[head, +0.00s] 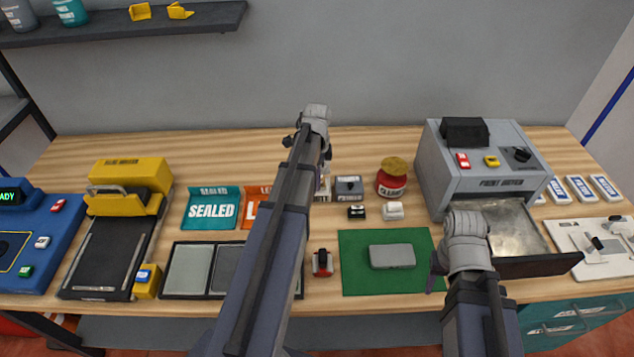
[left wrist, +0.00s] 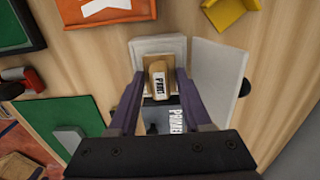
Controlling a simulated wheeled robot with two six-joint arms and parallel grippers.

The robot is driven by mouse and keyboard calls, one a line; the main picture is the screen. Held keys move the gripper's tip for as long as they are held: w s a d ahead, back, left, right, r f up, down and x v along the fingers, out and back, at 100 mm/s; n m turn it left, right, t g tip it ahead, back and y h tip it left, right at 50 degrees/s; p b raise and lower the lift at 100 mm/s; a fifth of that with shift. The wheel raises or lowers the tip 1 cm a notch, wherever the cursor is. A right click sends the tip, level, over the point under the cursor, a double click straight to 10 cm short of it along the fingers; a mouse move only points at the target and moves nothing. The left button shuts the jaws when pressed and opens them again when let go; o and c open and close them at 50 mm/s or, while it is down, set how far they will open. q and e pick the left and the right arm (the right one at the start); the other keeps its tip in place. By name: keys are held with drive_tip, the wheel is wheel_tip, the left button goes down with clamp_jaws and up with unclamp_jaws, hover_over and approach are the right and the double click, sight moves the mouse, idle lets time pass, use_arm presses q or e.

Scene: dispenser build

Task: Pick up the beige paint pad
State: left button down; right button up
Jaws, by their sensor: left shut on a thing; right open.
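The beige paint pad (left wrist: 158,68), with a white part lettered "PRIME", sits between the two fingers of my left gripper (left wrist: 158,88) in the left wrist view. The gripper is shut on it. Behind the pad is a pale square holder or tray (left wrist: 150,45); I cannot tell whether they touch. In the head view my left arm hides the pad and the left fingertips. My right gripper (head: 437,272) is open and empty, between the green mat (head: 352,283) and the machine's drawer.
A grey machine (head: 440,165) stands at the back right, with its metal drawer (head: 515,230) out. A grey block (head: 392,256) lies on the green mat. A jar (head: 391,183), a red-and-black piece (head: 321,263) and a "SEALED" tray (head: 211,210) stand near my left arm. The back strip is clear.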

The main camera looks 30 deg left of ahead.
use_arm(q)
wheel_tip(320, 180, up, 10)
drive_tip(key=p, duration=1)
drive_tip(key=shift+r, duration=0.1)
use_arm(e)
wheel_tip(320, 180, up, 10)
use_arm(q)
drive_tip(key=c, duration=0.9)
unclamp_jaws()
drive_tip(key=c, duration=0.6)
drive_tip(key=shift+c, duration=0.2)
